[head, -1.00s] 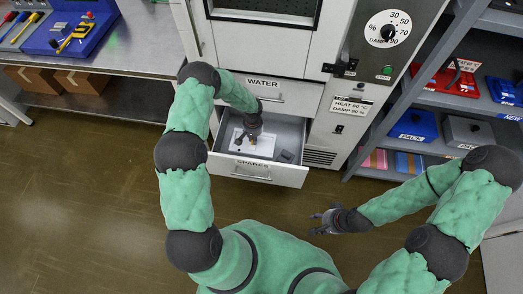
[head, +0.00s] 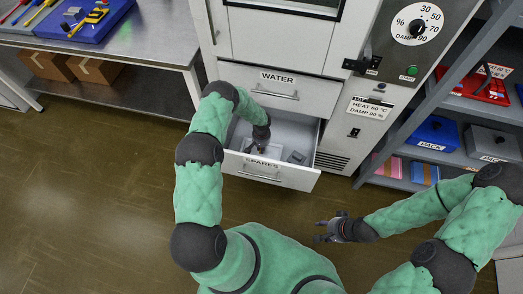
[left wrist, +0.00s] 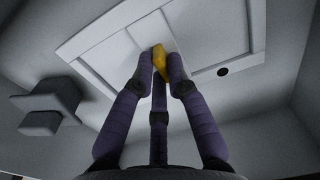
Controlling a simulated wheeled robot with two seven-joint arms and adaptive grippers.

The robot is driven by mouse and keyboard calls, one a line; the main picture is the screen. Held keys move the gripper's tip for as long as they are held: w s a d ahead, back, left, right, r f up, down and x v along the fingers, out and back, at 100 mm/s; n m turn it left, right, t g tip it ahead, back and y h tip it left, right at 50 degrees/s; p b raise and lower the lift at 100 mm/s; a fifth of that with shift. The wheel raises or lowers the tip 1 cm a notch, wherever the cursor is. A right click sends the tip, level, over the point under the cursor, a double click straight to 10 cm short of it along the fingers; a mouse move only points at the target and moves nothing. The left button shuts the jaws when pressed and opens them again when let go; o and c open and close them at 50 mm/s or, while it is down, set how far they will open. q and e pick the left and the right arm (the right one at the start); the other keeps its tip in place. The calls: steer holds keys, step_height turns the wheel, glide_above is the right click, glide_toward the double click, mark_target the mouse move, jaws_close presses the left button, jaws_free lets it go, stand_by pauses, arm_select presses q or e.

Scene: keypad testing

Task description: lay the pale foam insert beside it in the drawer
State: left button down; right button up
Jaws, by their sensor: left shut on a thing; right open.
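The open drawer labelled SPARES (head: 290,179) stands below the cabinet. My left gripper (head: 251,148) reaches down into its left part. In the left wrist view its fingers (left wrist: 160,62) are shut on a small yellow piece (left wrist: 159,57). The yellow piece is at the middle of a pale flat panel (left wrist: 205,35), which looks like the foam insert; it also shows in the head view (head: 272,151). Whether the panel touches the drawer floor is unclear. A grey stepped block (head: 296,157) lies to its right, also in the wrist view (left wrist: 50,108). My right gripper (head: 325,228) is open and empty over the floor.
The closed WATER drawer (head: 288,88) is just above the open one. A shelf rack with a blue PACK box (head: 434,132) and a grey box (head: 492,144) stands right. A metal bench (head: 150,45) stands left. The floor in front is clear.

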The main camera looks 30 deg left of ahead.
arm_select(q)
steer(key=shift+f, duration=0.55)
steer(key=shift+r, duration=0.1)
steer(key=c, duration=1.2)
jaws_free()
steer(key=shift+c, duration=0.2)
step_height(320, 180, up, 12)
steer(key=p, duration=0.4)
steer(key=shift+p, duration=0.3)
